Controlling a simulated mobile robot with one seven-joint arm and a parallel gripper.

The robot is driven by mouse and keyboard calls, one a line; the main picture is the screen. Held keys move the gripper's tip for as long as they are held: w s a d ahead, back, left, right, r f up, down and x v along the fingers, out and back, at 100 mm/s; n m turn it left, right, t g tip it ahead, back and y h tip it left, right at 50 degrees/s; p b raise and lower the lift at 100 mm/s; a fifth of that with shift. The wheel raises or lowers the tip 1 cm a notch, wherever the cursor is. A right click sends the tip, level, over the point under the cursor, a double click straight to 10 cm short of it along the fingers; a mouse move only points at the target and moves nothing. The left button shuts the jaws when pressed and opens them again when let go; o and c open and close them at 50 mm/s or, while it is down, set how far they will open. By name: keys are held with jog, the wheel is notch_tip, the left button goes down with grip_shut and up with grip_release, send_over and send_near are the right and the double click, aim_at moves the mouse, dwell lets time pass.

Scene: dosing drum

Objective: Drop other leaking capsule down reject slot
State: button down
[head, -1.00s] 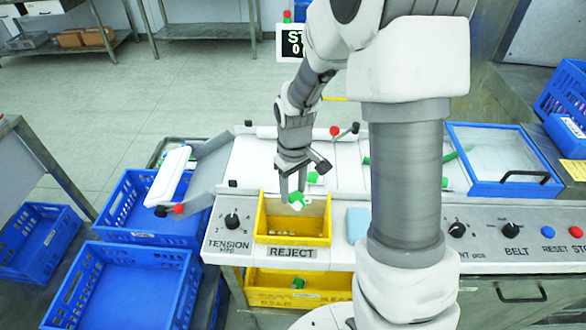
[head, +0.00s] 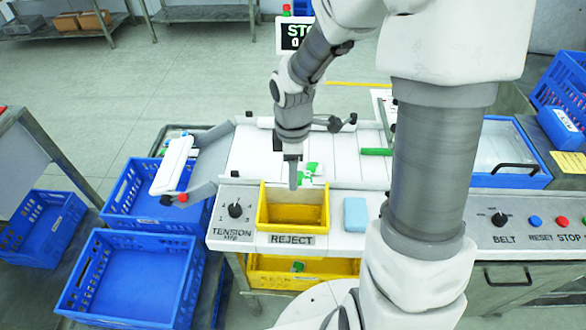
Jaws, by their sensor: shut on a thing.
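My gripper (head: 293,184) points down at the back edge of the yellow reject slot (head: 292,226), its fingers seen edge-on and shut on a green-and-white capsule. The fingers largely hide what is between them. Green-and-white pieces (head: 312,169) show just right of the fingers; I cannot tell which part is held and which lies on the white belt (head: 258,160) behind. The slot is an open yellow box with a REJECT label (head: 292,240) on the panel in front. In the yellow bin below (head: 268,273), a green capsule (head: 298,267) shows.
A light blue block (head: 355,213) stands right of the slot. The TENSION knob (head: 235,210) is to its left. A green bar (head: 377,152) lies across the belt. Blue crates (head: 130,280) stand at the left. A blue-framed clear lid (head: 507,180) is at the right.

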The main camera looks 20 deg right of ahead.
notch_tip(320, 180, down, 5)
jog(key=b, duration=0.3)
jog(key=shift+b, duration=0.4)
jog(key=shift+r, duration=0.1)
jog(key=shift+c, duration=1.1)
grip_release()
jog(key=shift+r, duration=0.1)
notch_tip(320, 180, up, 17)
jog(key=p, duration=0.2)
jog(key=shift+r, duration=0.15)
jog(key=shift+s, duration=0.1)
